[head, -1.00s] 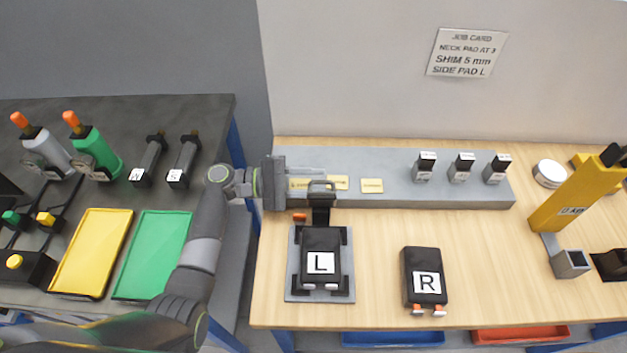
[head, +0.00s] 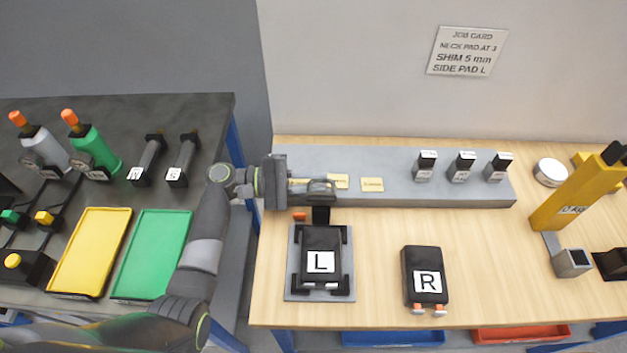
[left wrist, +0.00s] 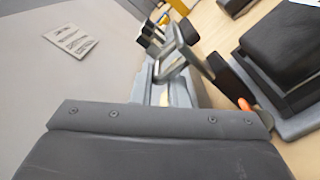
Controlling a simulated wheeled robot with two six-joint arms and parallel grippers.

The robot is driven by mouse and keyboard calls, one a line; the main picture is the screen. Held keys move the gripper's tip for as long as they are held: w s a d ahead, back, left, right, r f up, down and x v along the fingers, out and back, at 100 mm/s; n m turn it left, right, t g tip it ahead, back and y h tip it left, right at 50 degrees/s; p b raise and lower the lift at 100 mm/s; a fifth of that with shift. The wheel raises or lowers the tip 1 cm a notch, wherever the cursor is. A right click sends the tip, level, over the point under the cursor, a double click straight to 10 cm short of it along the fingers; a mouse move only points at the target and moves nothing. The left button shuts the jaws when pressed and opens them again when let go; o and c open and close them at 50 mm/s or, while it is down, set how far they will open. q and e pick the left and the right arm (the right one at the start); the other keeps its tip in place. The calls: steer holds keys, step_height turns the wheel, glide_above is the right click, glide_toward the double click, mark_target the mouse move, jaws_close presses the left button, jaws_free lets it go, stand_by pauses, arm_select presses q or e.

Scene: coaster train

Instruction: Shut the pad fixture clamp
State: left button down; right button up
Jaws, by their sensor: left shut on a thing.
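The pad fixture (head: 292,293) is a grey plate with black corner pieces on the bench, holding the black pad L (head: 318,244). Its clamp (head: 321,214) stands as a black upright at the back of the plate, with an orange tip (head: 299,216) to its left. My left gripper (head: 322,187) reaches in from the left and is shut on the clamp's handle at the top of the upright. The fingers partly hide the handle. In the left wrist view the orange tip (left wrist: 244,104) and pad L (left wrist: 285,42) show at the right. My right gripper is not in view.
Pad R (head: 424,272) lies to the right of the fixture. A grey ledge (head: 395,190) with yellow labels and several small blocks runs behind the clamp. A yellow tool (head: 575,195) stands at the right. Bench between pad R and that tool is clear.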

mark_target(313, 201)
arm_select(q)
steer(key=m+b, duration=0.1)
steer(key=r+m+b, duration=0.1)
steer(key=m, duration=0.1)
steer(key=shift+s, duration=0.3)
steer(key=s+m+b, duration=0.1)
steer(key=m+b, duration=0.2)
steer(key=b, duration=0.1)
steer(key=s+m+b, duration=0.2)
steer(key=m+b, duration=0.2)
steer(key=b, duration=0.1)
steer(key=s+m+b, duration=0.1)
steer(key=m+b, duration=0.3)
steer(key=b, duration=0.1)
steer(key=shift+s+r+g, duration=0.15)
steer(key=shift+g, duration=0.15)
steer(key=m+b, duration=0.1)
steer(key=b, duration=0.1)
steer(key=shift+s+m+b, duration=0.35)
steer(key=shift+m+b, duration=0.05)
steer(key=m+b, duration=0.1)
steer(key=b, duration=0.1)
steer(key=shift+s+m+b, duration=0.35)
steer(key=shift+m+b, duration=0.05)
steer(key=shift+s+f+m+b, duration=0.15)
steer(key=shift+f+m+b, duration=0.1)
steer(key=shift+m+b, duration=0.5)
